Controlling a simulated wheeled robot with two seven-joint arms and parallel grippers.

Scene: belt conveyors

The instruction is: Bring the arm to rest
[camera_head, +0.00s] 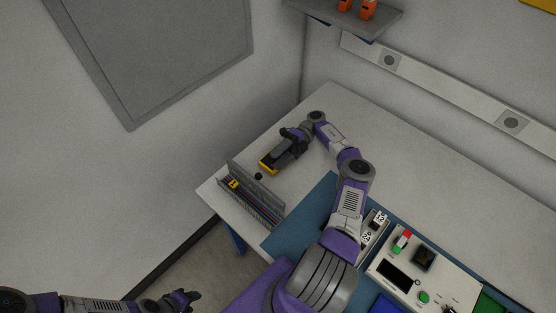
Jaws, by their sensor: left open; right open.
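My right arm reaches across the table to its far left part. My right gripper (292,139) is dark and small in the view, with its jaws open. A grey and yellow item (268,167) is right by it; I cannot tell whether they touch. My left gripper (188,297) is at the bottom left, open and empty, away from the table and over the floor side.
A rack (266,189) with a small yellow piece (234,184) stands on the table's left edge. A small black knob (258,177) is beside it. A control box (442,284) and blue mat (290,236) are at right front. The table's back (390,130) is clear.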

